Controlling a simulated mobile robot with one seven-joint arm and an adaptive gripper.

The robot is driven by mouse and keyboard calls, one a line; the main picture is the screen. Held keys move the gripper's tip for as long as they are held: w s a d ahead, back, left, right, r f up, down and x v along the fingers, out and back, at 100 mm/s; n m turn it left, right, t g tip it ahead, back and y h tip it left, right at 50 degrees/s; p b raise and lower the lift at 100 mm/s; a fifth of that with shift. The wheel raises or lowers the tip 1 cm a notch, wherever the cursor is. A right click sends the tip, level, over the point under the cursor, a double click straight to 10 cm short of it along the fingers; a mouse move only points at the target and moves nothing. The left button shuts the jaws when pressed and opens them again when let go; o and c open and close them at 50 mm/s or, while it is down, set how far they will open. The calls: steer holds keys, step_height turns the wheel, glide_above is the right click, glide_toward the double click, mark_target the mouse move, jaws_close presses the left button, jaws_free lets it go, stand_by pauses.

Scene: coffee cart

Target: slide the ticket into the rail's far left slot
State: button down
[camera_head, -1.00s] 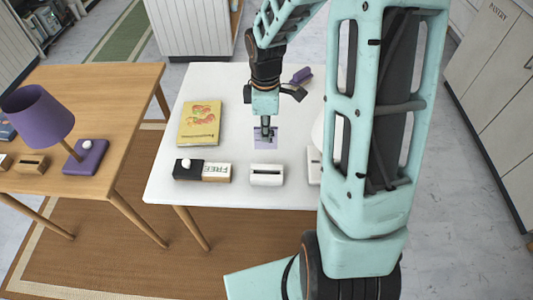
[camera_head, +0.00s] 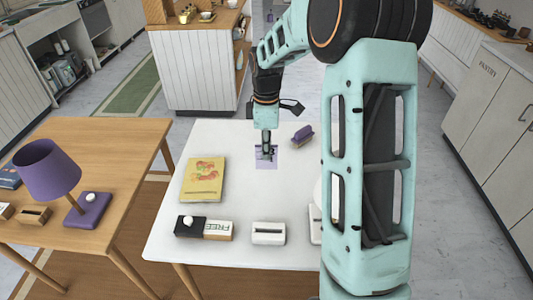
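My gripper (camera_head: 266,152) points down over the back middle of the white table. It is shut on a small pale purple ticket (camera_head: 266,164), which hangs at the fingertips. How high the ticket is above the table is hard to tell. A small white block with a dark slot (camera_head: 268,233) stands at the table's front, nearer to the camera than the ticket. To its left is a black and wooden block lettered "FREE" (camera_head: 218,230). I cannot tell for sure which piece is the rail, and no row of slots is clearly visible.
A yellow book (camera_head: 203,179) lies left of my gripper, and a purple brush-like object (camera_head: 302,134) lies to the right. My arm hides the table's right side and part of a white object there. A wooden table with a purple lamp (camera_head: 47,172) stands at left.

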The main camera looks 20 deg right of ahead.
steer(key=shift+r+p, duration=1.05)
steer(key=shift+r, duration=0.55)
